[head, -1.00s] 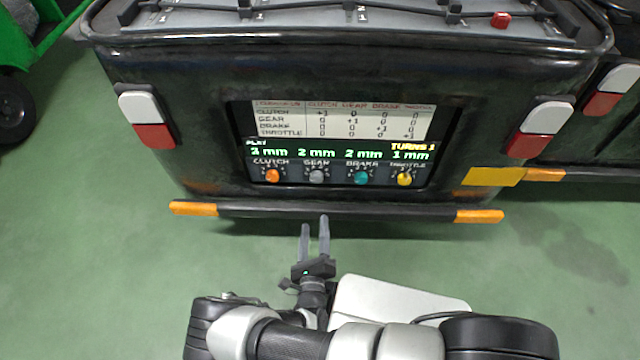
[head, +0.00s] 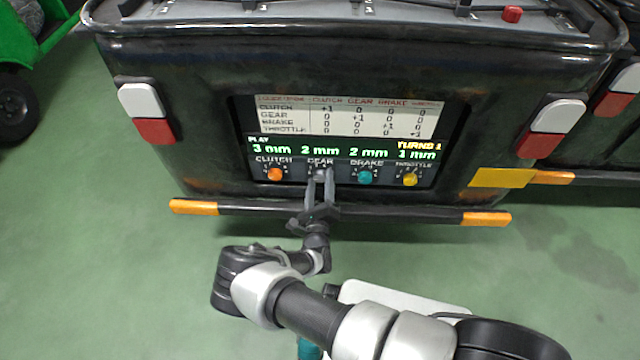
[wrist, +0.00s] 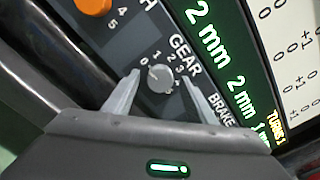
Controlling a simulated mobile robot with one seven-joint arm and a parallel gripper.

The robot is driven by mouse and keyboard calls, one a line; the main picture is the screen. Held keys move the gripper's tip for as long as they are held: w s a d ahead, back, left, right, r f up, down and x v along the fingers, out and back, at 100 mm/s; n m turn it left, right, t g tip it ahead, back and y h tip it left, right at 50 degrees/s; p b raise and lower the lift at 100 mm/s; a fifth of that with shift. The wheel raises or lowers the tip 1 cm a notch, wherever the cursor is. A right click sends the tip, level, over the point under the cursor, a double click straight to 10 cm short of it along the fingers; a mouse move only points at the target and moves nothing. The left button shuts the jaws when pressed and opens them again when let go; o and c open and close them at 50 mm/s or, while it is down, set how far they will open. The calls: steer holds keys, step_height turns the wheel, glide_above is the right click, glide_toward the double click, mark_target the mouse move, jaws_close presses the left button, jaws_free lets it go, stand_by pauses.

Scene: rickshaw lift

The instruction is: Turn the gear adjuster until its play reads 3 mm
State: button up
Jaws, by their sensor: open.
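The grey gear adjuster (wrist: 161,77) is a round knob with a white pointer mark, under the label GEAR and ringed by small numbers. In the head view the gear adjuster (head: 320,175) is partly hidden by my fingers. The play display (head: 320,149) reads 2 mm above GEAR. My gripper (head: 320,178) is open in front of the panel, with its fingers on either side of the gear knob. In the wrist view the fingers of my gripper (wrist: 160,88) stand apart, with the knob between them. I cannot tell whether they touch it.
The orange clutch knob (head: 275,174) is left of the gear knob. The teal brake knob (head: 365,177) and yellow throttle knob (head: 410,180) are to the right. The display reads 3, 2 and 1 mm for these. A dark bumper bar (head: 340,211) runs below the panel.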

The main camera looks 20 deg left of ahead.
steer(key=c, duration=1)
steer(key=shift+c, duration=0.2)
steer(key=m+p, duration=0.1)
steer(key=m, duration=0.2)
steer(key=shift+m+p, duration=0.3)
steer(key=shift+p, duration=0.1)
steer(key=shift+m+p, duration=0.65)
steer(key=shift+m, duration=1.35)
steer(key=shift+f, duration=0.1)
steer(key=o, duration=1)
